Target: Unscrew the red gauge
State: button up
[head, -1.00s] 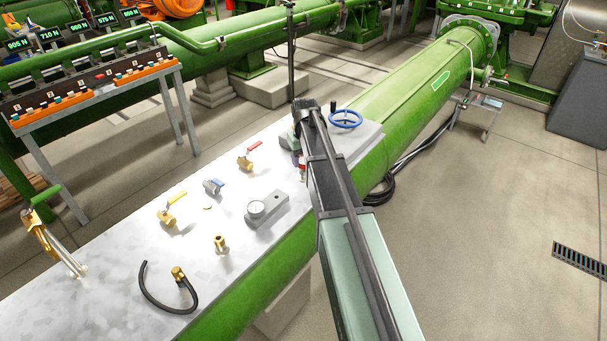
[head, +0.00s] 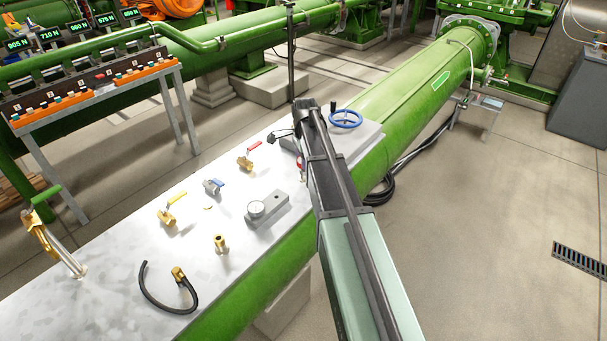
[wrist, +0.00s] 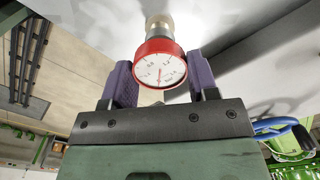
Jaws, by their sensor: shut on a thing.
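The red gauge (wrist: 160,69), with a white dial, shows in the wrist view between the two purple fingers of my gripper (wrist: 158,64). The fingers are shut on its sides. Behind the gauge, a metal fitting (wrist: 158,27) joins it toward the pale surface; I cannot tell how far the thread is engaged. In the head view only a small red part of the gauge (head: 299,164) shows beside my arm, which hides most of it and the gripper.
A blue handwheel (head: 345,119) stands close to my arm.

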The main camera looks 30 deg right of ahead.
jog(key=shift+r, duration=0.15)
notch_tip(320, 180, up, 4)
jog(key=p, duration=0.4)
